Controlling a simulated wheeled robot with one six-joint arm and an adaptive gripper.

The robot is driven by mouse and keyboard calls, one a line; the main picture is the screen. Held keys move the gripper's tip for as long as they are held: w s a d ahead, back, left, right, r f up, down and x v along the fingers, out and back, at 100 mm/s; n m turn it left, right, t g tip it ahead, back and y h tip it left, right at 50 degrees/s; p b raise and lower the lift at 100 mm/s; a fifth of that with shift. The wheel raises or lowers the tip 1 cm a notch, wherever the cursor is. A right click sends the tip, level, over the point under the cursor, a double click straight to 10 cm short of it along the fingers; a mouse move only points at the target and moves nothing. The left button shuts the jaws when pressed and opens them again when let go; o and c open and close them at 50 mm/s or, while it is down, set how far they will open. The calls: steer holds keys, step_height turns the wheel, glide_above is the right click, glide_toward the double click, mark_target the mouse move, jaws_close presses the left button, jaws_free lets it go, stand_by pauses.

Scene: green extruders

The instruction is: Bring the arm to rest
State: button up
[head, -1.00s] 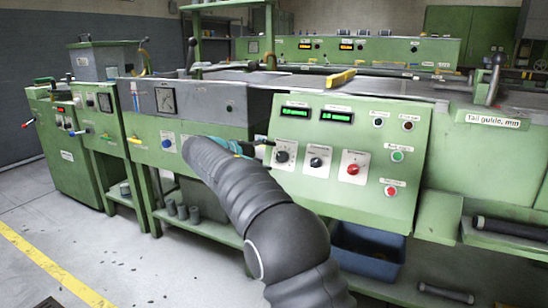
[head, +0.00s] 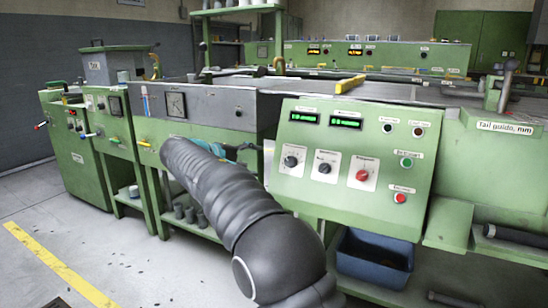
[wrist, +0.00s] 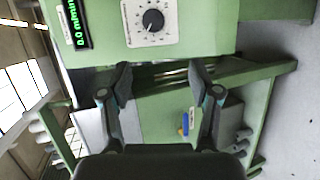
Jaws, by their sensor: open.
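My dark, ribbed arm reaches from the lower middle of the head view up and left, in front of the green extruder line. My gripper (wrist: 160,84) shows in the wrist view with its two dark fingers well apart and nothing between them. In the head view it is mostly hidden behind my arm; only teal and dark parts (head: 236,152) show, just left of the control panel (head: 345,205). The wrist view is turned sideways and shows a dial (wrist: 153,20) and a green display (wrist: 75,22) beyond the fingertips.
The panel carries several knobs, buttons and two green displays. A blue bin (head: 374,260) sits under it. Grey cups (head: 190,212) stand on a low shelf. A yellow-handled item (head: 350,84) lies on the machine top. Open floor (head: 120,255) lies at lower left.

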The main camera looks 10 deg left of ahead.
step_height(320, 180, down, 10)
steer(key=s+a+n+g+y, duration=0.1)
steer(key=s+g+y, duration=0.1)
steer(key=s+d+f+g+y, duration=0.2)
steer(key=s+d+f+g, duration=0.15)
steer(key=s+d, duration=0.2)
steer(key=s+d+r+m+y+p, duration=0.2)
steer(key=s+d+m, duration=0.3)
steer(key=s+d, duration=0.8)
steer(key=s+d+r+m+y+p, duration=0.3)
steer(key=s+d+m, duration=0.3)
steer(key=s+d, duration=0.8)
steer(key=s, duration=0.7)
steer(key=shift+s+d+r+m, duration=0.25)
steer(key=shift+d+r+m, duration=0.05)
steer(key=shift+r, duration=0.1)
